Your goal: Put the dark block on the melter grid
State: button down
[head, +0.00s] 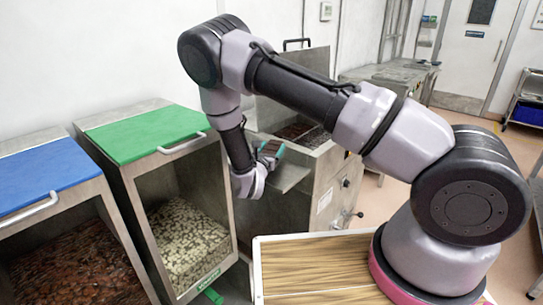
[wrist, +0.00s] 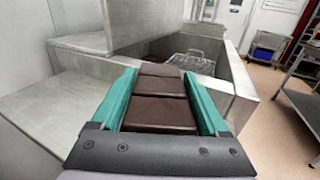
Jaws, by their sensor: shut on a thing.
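The dark block is dark brown with a groove across it. In the wrist view the block (wrist: 158,108) lies between the two teal fingers of my gripper (wrist: 163,76), which is shut on it. In the head view my gripper (head: 268,154) is small and holds the block just in front of the steel melter (head: 328,190). The melter's open tank lies beyond the block. In the wrist view a wire grid (wrist: 192,60) shows inside the tank, partly hidden by the tank wall. The block is apart from the grid.
A raised steel lid (wrist: 125,28) stands at the tank's left. Bins with a green lid (head: 145,132) and a blue lid (head: 40,175) stand left in the head view. A wood-topped surface (head: 310,268) is in front. A shelf rack stands at the right in the wrist view.

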jog(key=shift+f, duration=1.4)
jog(key=shift+f, duration=0.1)
jog(key=shift+c, duration=0.9)
grip_release()
jog(key=shift+f, duration=0.1)
jog(key=shift+o, duration=0.9)
